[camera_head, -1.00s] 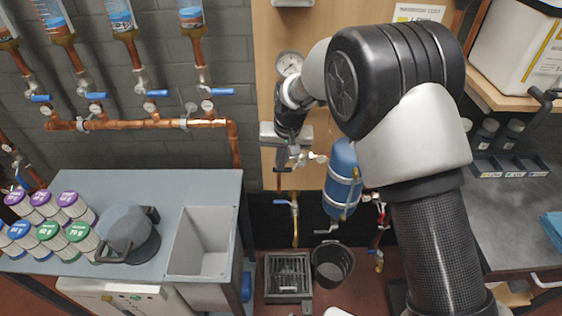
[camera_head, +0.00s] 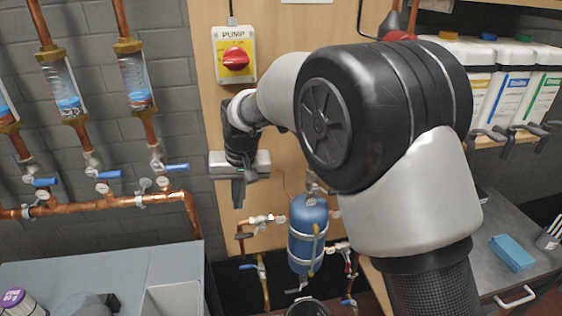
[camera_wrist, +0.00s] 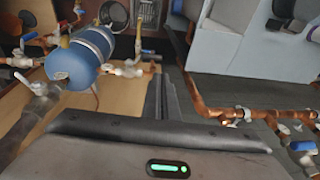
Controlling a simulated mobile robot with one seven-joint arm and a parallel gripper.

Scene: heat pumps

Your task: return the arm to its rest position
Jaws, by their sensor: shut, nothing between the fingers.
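My gripper (camera_head: 239,190) is in the middle left of the head view, in front of the wooden board. Its fingers point down and are together, with nothing between them. In the wrist view the closed fingers (camera_wrist: 160,95) point up the picture, between the blue tank and the copper pipe. My arm bends through a large black elbow at the right and hides part of the board behind it.
A blue tank (camera_head: 307,235) with valves hangs right of and below my gripper. The red pump switch (camera_head: 236,58) is above it. Copper pipes with blue-handled valves (camera_head: 168,168) run along the left wall. White jugs (camera_head: 505,85) stand on a shelf at right.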

